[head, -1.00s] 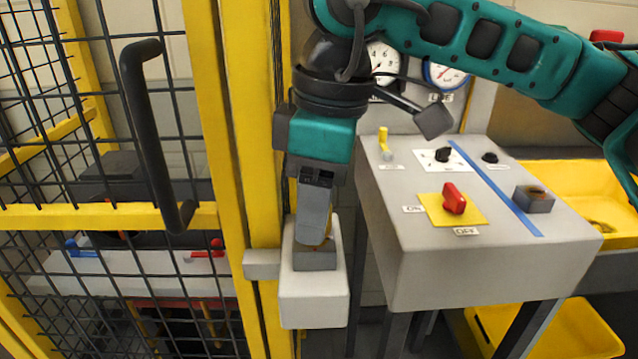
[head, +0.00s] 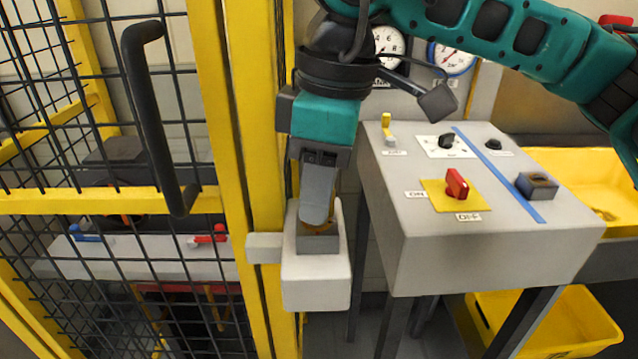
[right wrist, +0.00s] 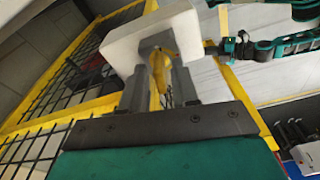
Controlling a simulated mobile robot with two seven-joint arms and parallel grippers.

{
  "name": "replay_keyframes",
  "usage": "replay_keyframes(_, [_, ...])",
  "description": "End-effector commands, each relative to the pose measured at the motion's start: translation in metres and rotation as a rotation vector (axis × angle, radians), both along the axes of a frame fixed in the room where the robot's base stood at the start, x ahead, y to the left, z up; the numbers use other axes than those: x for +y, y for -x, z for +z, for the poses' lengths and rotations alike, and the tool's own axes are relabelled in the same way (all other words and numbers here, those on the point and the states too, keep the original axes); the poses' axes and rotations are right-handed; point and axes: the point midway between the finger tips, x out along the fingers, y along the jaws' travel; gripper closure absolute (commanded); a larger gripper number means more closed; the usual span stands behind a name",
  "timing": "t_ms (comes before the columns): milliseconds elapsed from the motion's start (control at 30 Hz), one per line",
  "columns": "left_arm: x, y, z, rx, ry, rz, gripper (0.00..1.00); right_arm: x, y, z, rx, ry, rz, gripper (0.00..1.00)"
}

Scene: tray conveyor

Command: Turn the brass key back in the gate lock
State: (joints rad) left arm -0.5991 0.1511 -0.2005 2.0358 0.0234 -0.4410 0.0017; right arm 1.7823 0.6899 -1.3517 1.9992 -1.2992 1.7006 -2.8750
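The gate lock (head: 316,280) is a pale box with a dark grey block on top, beside the yellow gate post. My right gripper (head: 318,215) points down at that block, its fingertips at the brass key (head: 322,228). Only a sliver of brass shows there; the fingers hide the rest. In the right wrist view my right gripper (right wrist: 160,80) has its two fingers close on either side of a narrow yellow-brass strip, up against the pale lock box (right wrist: 150,37). It appears shut on the key. The key's exact angle is hidden. My left gripper is not in view.
The mesh gate with a black handle (head: 150,120) stands at left. A grey control panel (head: 480,250) with a red switch (head: 456,184) and black knobs stands close right of the lock. Yellow bins (head: 560,335) are at far right, gauges (head: 388,45) behind.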

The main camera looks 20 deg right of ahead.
Motion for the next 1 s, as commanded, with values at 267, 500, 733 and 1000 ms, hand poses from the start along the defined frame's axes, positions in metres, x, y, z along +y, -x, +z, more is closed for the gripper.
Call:
replay_keyframes(267, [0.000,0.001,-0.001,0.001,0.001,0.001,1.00,0.000,0.000,0.000,0.000,0.000,0.000,0.55])
replay_keyframes(500, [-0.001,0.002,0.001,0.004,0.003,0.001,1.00,-0.001,0.000,0.010,-0.002,0.000,-0.001,0.55])
replay_keyframes(733, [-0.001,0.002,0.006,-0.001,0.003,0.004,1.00,-0.005,0.003,0.055,-0.002,-0.002,0.001,0.55])
replay_keyframes(1000, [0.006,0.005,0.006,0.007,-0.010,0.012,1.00,-0.011,0.006,0.109,-0.001,-0.002,0.001,0.55])
